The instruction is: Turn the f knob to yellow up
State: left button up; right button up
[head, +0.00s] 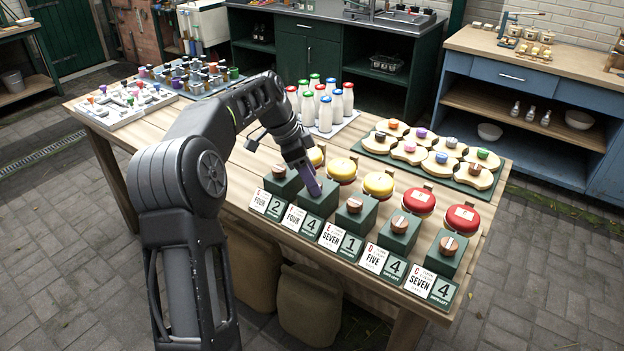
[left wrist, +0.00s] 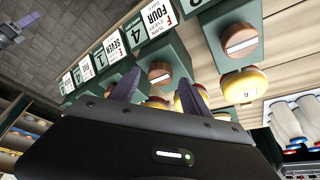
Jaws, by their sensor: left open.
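In the head view my left gripper (head: 311,183) covers this knob, over the second green box (head: 318,198) from the left. A yellow-topped round piece (head: 341,169) is behind that box. Part of a yellow piece (left wrist: 156,103) shows between the fingers in the wrist view.
Similar knobs stand close on both sides: one at left (head: 279,171), others at right (head: 354,205), (head: 399,224), (head: 448,245). Red-topped pieces (head: 419,201) are behind the right boxes. Bottles (head: 325,113) and a green tray of wooden pieces (head: 490,185) stand farther back.

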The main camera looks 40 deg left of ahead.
aim_at(300, 194)
pick_arm(q)
jog(key=v, duration=0.6)
jog(key=shift+r, duration=0.4)
jog(key=shift+s+a+f, duration=0.1)
jog(key=shift+s, duration=0.1)
pick_arm(e)
jog(key=shift+s, duration=0.1)
